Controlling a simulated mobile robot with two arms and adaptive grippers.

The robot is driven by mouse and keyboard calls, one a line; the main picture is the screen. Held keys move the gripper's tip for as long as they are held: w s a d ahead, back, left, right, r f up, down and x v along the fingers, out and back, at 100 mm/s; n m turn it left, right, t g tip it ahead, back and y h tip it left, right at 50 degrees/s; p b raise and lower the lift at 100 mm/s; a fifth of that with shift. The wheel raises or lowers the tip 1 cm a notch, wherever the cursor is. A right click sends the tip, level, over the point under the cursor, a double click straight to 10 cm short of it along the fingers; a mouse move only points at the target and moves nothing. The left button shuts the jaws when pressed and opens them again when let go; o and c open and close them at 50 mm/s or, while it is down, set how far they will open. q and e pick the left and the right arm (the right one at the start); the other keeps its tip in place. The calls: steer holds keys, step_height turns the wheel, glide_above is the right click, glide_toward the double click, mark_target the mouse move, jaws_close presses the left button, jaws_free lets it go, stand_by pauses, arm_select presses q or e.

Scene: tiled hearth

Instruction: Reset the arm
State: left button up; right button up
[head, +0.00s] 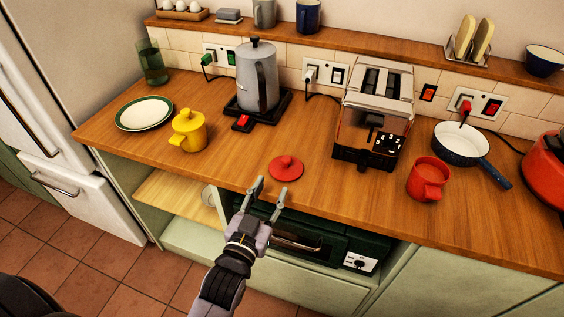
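My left gripper (268,188) is open and empty, its two fingers apart and pointing toward the wooden counter (225,163). It is at the counter's front edge, in front of a small red lid (286,168) with a knob. The fingertips appear close to the lid but not around it; the exact gap is hard to judge. My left arm comes in from the bottom. My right gripper is not in view.
A yellow lidded pot (188,131), plate (144,113), grey kettle (257,77), toaster (374,112), red mug (427,179) and blue pan (461,148) stand on the counter. A green oven (325,243) sits below. Floor tiles (120,272) are clear at lower left.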

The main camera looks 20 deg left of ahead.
arm_select(q)
steer(key=shift+s+a+f+g, duration=0.1)
steer(key=shift+f+g, duration=0.2)
steer(key=shift+f, duration=0.05)
steer(key=s+a+f+g, duration=0.2)
steer(key=s+f+g, duration=0.45)
steer(key=s, duration=0.35)
steer(key=s+a+f+g, duration=0.2)
steer(key=s+f+g, duration=0.4)
steer(key=s+g, duration=0.3)
step_height(320, 180, down, 26)
steer(key=s+r, duration=0.1)
steer(key=s, duration=0.2)
steer(key=s+a+f+m, duration=0.1)
steer(key=s+a+f, duration=0.1)
steer(key=s+f, duration=1.4)
steer(key=shift+s+a+f+g+y, duration=0.35)
steer(key=shift+f+g, duration=0.1)
steer(key=shift+f, duration=0.15)
